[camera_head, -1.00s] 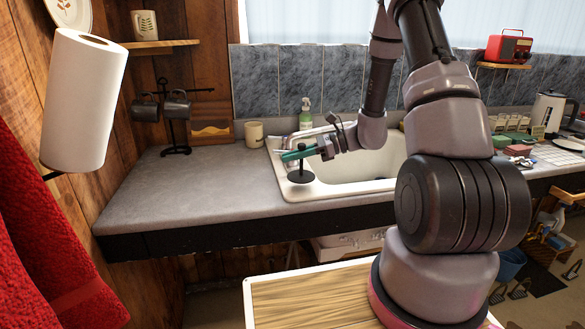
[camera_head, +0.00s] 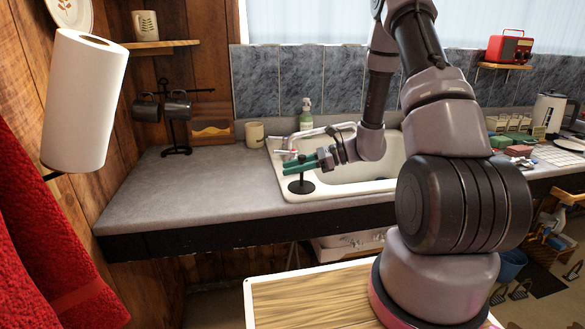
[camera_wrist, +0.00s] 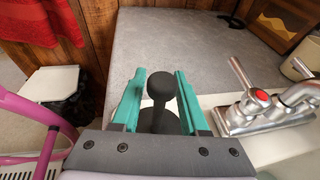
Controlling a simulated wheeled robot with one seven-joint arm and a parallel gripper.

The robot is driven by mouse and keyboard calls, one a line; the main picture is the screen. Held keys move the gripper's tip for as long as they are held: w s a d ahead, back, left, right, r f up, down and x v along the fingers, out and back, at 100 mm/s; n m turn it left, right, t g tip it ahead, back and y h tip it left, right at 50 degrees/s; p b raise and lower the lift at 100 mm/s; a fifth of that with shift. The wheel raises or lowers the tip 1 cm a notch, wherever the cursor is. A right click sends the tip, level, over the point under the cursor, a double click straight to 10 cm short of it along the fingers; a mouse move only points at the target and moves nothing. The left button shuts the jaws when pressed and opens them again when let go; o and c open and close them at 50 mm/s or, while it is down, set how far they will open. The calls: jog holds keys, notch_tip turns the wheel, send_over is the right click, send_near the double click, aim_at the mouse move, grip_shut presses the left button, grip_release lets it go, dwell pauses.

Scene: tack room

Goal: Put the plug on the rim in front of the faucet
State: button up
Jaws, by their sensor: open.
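The black plug (camera_head: 301,187) has a flat round disc and a thin upright stem. It appears to stand upright on the white sink's front left rim corner, though contact underneath is hard to see. In the wrist view its dark round knob (camera_wrist: 161,86) lies between my gripper's green fingers, with a visible gap on the right. My gripper (camera_head: 300,165) is open around the plug's upper part. The chrome faucet (camera_head: 322,132) stands at the back left of the sink; in the wrist view the faucet (camera_wrist: 268,108) with its red-dotted handle is to the right of my fingers.
The grey counter (camera_head: 205,185) left of the sink is largely clear. The sink basin (camera_head: 370,163) opens right of the gripper.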

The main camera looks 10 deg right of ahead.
jog(key=shift+r, duration=0.2)
jog(key=v, duration=1.1)
jog(key=s+a+r+n+t+h, duration=0.1)
jog(key=s+r+n+h, duration=0.5)
jog(key=r, duration=0.7)
jog(key=s+a+r+n+t+h, duration=0.1)
jog(key=s+r+n+t+h, duration=0.2)
jog(key=s+r+n+h, duration=0.3)
jog(key=s+r+n, duration=0.4)
jog(key=s+r, duration=0.3)
jog(key=shift+o, duration=0.2)
jog(key=shift+s, duration=0.1)
